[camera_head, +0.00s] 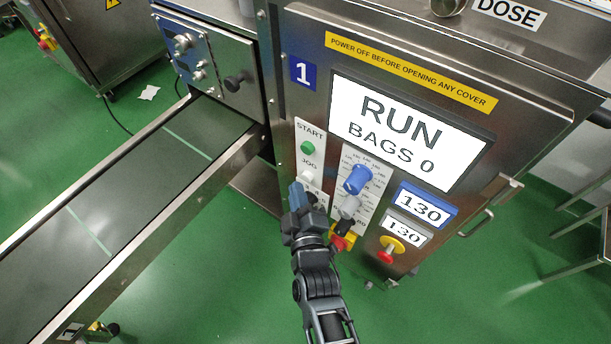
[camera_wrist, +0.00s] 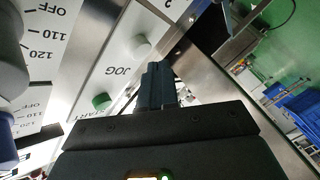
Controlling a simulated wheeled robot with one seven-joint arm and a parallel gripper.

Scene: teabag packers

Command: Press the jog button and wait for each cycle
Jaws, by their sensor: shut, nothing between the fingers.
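The white jog button (camera_head: 307,175) sits under the JOG label on the pale control strip, below the green start button (camera_head: 308,148). In the wrist view the jog button (camera_wrist: 139,47) stands out uncovered, with the start button (camera_wrist: 102,101) nearer the bottom. My gripper (camera_head: 297,190) is shut and empty, its tips just below and left of the jog button in the head view. In the wrist view its closed fingers (camera_wrist: 157,76) lie close beside the button; I cannot tell whether they touch. The screen (camera_head: 402,135) reads RUN, BAGS 0.
A blue knob (camera_head: 357,180) and a grey knob (camera_head: 349,207) stand close right of my gripper. Red stop buttons on yellow bases (camera_head: 388,252) sit lower on the panel. A conveyor belt (camera_head: 120,190) runs along the left. Green floor shows open in front.

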